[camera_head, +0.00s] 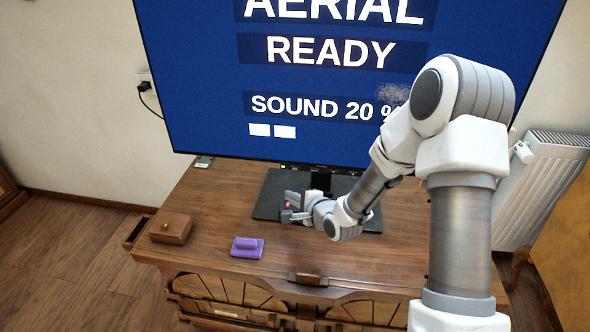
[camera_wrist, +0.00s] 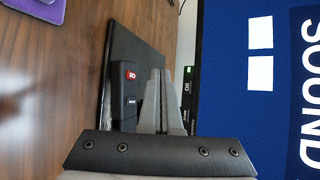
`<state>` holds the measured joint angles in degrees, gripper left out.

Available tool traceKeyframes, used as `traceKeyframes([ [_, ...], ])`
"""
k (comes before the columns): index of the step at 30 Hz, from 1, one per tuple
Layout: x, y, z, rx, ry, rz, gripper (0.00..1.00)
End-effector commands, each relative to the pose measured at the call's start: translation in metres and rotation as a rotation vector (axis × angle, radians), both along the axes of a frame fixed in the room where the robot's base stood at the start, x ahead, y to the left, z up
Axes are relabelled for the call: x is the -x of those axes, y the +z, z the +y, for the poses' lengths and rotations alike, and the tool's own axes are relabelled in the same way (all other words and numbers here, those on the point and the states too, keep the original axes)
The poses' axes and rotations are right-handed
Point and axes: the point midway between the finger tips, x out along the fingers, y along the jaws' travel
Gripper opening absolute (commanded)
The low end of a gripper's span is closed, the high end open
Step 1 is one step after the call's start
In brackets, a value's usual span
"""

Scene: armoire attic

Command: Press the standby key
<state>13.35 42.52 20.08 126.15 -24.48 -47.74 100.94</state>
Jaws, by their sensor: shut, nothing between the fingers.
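A dark remote-like device (camera_wrist: 127,108) lies by the black stand base of the television, partly cut off by the gripper's edge in the wrist view. It carries a red key (camera_wrist: 131,74) with a pale mark that looks like I/O, which I take for the standby key. A darker key with small unreadable lettering sits below it. My gripper (camera_head: 286,213) is shut and empty, low over the stand base. In the wrist view its grey fingers (camera_wrist: 163,85) are just right of the red key; I cannot tell whether they touch the device.
The television screen (camera_head: 330,85) is lit blue and reads AERIAL READY and SOUND 20 %. Its stand base (camera_head: 268,200) is on the wooden cabinet (camera_head: 205,215). A brown box (camera_head: 170,229) and a purple item (camera_head: 247,248) lie at left. A radiator (camera_head: 540,185) is at right.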

Motion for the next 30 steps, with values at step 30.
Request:
traceKeyframes([
  [30,-0.084,0.0,-0.017,0.002,0.0,0.001,0.0],
])
